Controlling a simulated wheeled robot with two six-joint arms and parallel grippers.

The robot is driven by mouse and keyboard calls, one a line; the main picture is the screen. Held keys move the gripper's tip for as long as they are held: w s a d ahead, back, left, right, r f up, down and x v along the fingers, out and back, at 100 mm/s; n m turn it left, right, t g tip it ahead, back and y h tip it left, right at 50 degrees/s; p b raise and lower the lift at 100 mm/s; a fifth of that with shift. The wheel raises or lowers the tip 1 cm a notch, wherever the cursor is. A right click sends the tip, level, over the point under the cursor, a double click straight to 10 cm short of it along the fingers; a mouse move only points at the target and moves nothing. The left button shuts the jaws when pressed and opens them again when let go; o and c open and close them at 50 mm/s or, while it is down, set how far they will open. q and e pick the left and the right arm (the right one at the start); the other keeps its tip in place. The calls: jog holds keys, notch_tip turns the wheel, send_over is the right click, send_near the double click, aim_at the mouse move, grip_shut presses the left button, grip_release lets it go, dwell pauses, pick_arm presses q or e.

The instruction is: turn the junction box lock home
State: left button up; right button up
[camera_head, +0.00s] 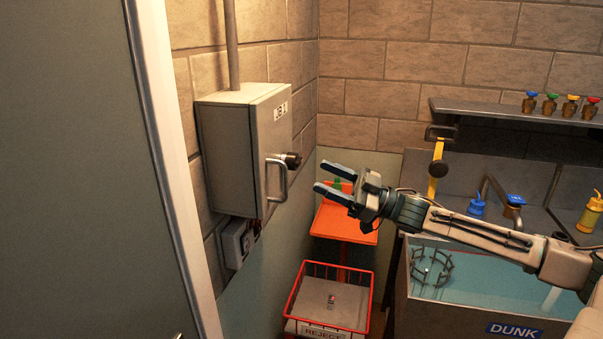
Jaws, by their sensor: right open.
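The junction box (234,150) is a grey metal box on the brick wall at left, with a pipe rising from its top. Its door looks shut and carries a small white label. A dark round lock (292,160) sticks out from the door at its right edge, beside a curved metal handle (277,181). My right gripper (328,180) is open and empty. Its fingers point left toward the lock and handle, with a gap between, and it touches neither. My left gripper is not in view.
A red crate marked REJECT (347,325) stands on the floor below. An orange stand (345,222) is behind my gripper. A tank marked DUNK (480,312) is at right, under a shelf (500,112) with several small coloured-top items. A grey door panel (80,170) fills the left.

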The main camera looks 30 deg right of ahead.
aim_at(292, 161)
jog(key=p+x, duration=0.3)
jog(key=x, duration=0.3)
jog(key=shift+w+r, duration=0.25)
jog(key=shift+w, duration=0.05)
jog(key=shift+a, duration=0.1)
dwell(0.4)
jog(key=c, duration=1)
